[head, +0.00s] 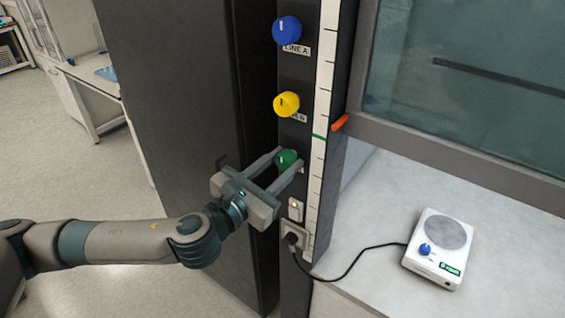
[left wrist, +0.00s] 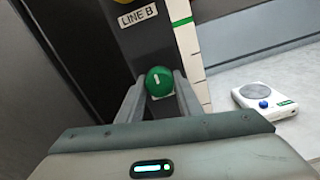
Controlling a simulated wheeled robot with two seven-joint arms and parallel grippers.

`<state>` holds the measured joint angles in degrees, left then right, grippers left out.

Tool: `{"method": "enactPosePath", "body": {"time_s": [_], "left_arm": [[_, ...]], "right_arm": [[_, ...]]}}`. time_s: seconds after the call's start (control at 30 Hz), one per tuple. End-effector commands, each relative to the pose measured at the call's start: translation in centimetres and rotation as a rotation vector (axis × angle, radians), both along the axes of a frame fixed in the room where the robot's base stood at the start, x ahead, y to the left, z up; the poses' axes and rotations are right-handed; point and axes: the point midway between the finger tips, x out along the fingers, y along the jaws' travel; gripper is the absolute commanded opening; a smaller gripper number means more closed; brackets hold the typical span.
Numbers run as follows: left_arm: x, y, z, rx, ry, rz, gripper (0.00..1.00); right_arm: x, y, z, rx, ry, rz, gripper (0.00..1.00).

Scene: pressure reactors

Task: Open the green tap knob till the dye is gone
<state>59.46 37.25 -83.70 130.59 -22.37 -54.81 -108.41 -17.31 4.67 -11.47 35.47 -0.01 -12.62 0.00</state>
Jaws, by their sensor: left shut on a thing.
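The green tap knob (head: 287,159) is the lowest of three knobs on a dark vertical panel. It has a white pointer mark, which looks close to upright in the left wrist view (left wrist: 159,80). My left gripper (head: 284,163) comes in from the left and is shut on the green knob, one finger on each side of it. The fingers also show around the knob in the left wrist view (left wrist: 160,92). The label by the green knob is mostly hidden. No dye can be made out in either view. My right gripper is not in view.
A blue knob (head: 286,30) and a yellow knob (head: 286,104) sit above on the panel. A white scale strip (head: 319,130) with a green mark and an orange pointer (head: 340,122) is beside them. A plugged cable runs to a white hotplate (head: 438,250) on the bench, under a glass sash (head: 470,90).

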Motion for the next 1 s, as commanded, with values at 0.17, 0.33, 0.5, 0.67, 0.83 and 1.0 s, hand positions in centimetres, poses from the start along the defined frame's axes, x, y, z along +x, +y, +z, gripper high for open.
{"method": "enactPosePath", "body": {"time_s": [0.17, 0.33, 0.5, 0.67, 0.83, 1.0], "left_arm": [[0.01, -0.02, -0.05, -0.020, 0.015, 0.000, 0.10], [0.01, -0.02, -0.05, -0.067, 0.049, 0.001, 0.10], [-0.01, -0.05, -0.07, -0.148, 0.109, 0.001, 0.10], [0.00, -0.06, -0.02, -0.253, 0.184, 0.002, 0.10], [-0.05, -0.14, 0.02, -0.381, 0.278, 0.001, 0.10], [-0.07, -0.15, 0.05, -0.513, 0.373, 0.002, 0.10]], "right_arm": [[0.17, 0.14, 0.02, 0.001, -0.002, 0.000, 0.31], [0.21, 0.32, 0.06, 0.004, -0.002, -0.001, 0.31], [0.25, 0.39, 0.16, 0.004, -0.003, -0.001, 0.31], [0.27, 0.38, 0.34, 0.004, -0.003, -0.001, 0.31], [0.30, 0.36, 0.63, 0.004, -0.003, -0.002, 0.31], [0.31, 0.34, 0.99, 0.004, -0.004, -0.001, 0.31]]}}
